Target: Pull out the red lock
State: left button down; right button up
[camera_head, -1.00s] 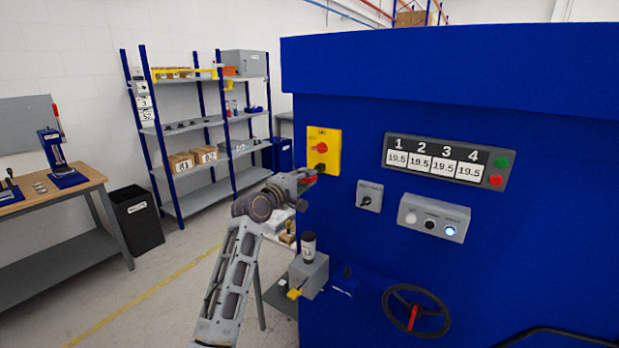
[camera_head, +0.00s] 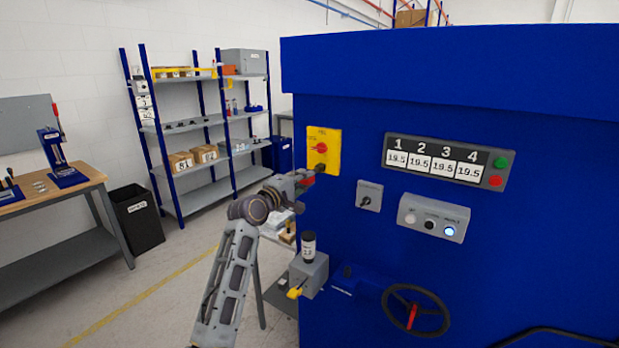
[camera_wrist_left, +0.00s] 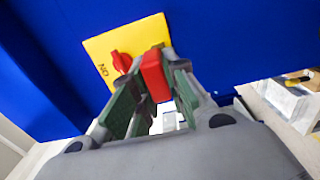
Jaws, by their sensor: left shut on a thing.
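The yellow switch panel (camera_head: 331,150) is on the left end of the blue machine's front. It carries a red rotary switch (camera_head: 320,147) and, below that, a dark round fitting (camera_head: 321,168). My left gripper (camera_head: 306,179) is just left of the panel's lower part, shut on the red lock (camera_head: 308,181). In the left wrist view the red lock (camera_wrist_left: 155,77) is a red block between the two fingers, in front of the yellow panel (camera_wrist_left: 128,42). Whether its far end still touches the panel is hard to tell. My right gripper is out of view.
The blue machine (camera_head: 560,260) fills the right side, with a numbered display (camera_head: 440,162), a button box (camera_head: 434,218) and a handwheel (camera_head: 415,310). Shelves (camera_head: 205,125) stand behind; floor is open left.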

pick_arm(q)
jog(key=shift+s+a, duration=0.35)
jog(key=shift+s, duration=0.1)
dwell(0.8)
jog(key=shift+p+v, duration=1.1)
jog(key=shift+v, duration=1.25)
